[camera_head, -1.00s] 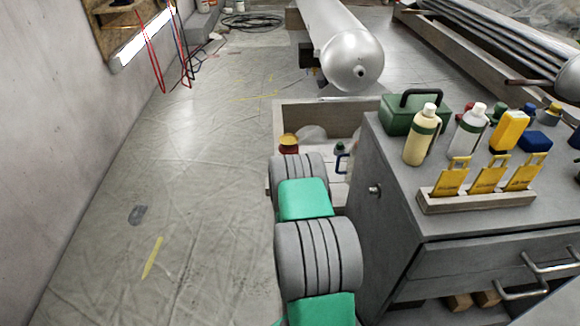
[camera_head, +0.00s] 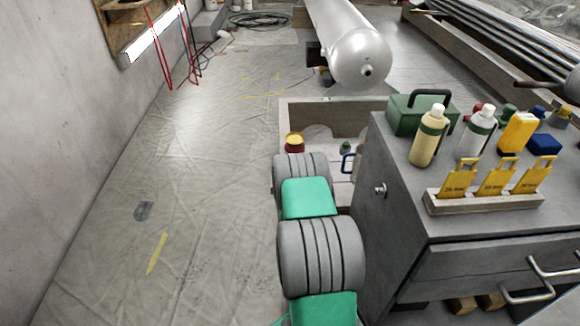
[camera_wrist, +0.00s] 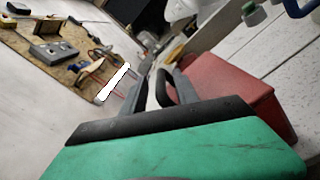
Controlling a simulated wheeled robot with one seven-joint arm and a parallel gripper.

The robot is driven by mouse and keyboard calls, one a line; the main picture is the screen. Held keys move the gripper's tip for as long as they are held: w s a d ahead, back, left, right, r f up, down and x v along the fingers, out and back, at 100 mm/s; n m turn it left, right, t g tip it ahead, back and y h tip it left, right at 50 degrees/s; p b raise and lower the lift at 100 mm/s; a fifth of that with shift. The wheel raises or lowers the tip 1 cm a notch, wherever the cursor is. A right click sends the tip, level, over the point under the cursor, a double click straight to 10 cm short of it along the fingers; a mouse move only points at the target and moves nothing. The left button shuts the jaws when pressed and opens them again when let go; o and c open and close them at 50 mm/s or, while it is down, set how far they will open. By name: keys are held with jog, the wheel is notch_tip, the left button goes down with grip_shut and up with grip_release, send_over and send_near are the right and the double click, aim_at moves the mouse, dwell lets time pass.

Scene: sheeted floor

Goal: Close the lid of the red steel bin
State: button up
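The red bin (camera_wrist: 225,95) shows in the wrist view, right of centre, on a pale surface. Its near part is hidden behind my green and black gripper body, and I cannot make out how its lid stands. My gripper (camera_wrist: 157,84) shows in the wrist view with its dark fingers pointing away, a pale gap between them. The fingers are empty and lie just left of the red bin; whether they touch it I cannot tell.
A grey cabinet (camera_head: 395,236) stands right of my arm, with bottles, a green box (camera_head: 408,118) and a yellow-tag rack (camera_head: 480,204) on top. A low pale crate (camera_head: 340,108) and a silver tank (camera_head: 356,50) lie ahead. The sheeted floor (camera_head: 190,190) is clear at left.

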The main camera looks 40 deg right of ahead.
jog(key=shift+s, duration=0.1)
jog(key=shift+s, duration=0.1)
jog(key=v, duration=0.7)
jog(key=shift+s+a, duration=0.2)
jog(key=shift+s, duration=0.05)
